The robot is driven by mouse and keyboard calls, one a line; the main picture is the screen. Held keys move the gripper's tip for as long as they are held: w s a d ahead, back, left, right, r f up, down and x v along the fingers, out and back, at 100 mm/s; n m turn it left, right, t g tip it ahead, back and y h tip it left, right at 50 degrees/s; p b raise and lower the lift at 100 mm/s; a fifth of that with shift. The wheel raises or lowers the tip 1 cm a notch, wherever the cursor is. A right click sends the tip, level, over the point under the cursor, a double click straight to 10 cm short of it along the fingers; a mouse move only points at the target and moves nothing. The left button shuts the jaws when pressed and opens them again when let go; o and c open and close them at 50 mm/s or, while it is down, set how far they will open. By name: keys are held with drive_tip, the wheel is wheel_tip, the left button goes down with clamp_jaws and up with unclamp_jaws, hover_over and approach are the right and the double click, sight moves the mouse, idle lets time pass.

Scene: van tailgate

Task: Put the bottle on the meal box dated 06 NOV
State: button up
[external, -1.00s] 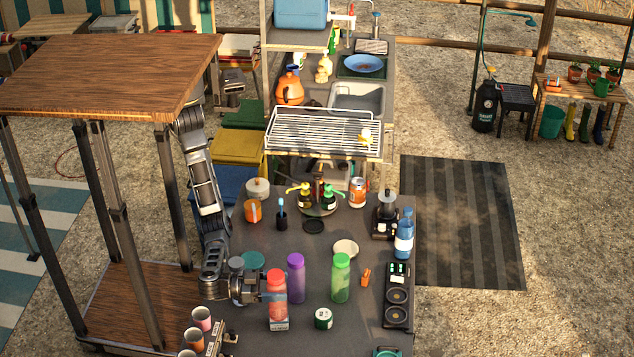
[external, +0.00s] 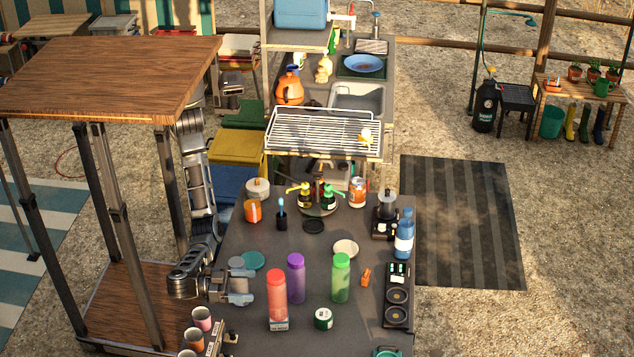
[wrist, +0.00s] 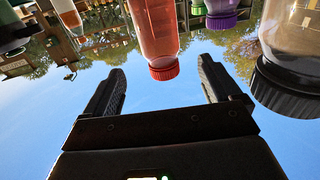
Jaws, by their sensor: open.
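A red bottle (external: 277,293) stands upright on a small white-labelled box (external: 278,324) near the front of the dark counter. The label is too small to read, so I cannot tell its date. My gripper (external: 250,286) is open and empty, left of the red bottle and apart from it, fingers pointing at it. In the wrist view, which is upside down, the red bottle (wrist: 158,35) shows beyond and between my open fingers (wrist: 160,75). A purple bottle (external: 296,278) and a green bottle (external: 340,278) stand to its right.
A grey-capped bottle (external: 236,264) stands close behind my gripper. Cups (external: 201,318) stand at the lower left.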

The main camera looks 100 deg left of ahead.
drive_tip(key=shift+s+d, duration=0.1)
drive_tip(key=shift+s, duration=1.05)
drive_tip(key=shift+d, duration=0.1)
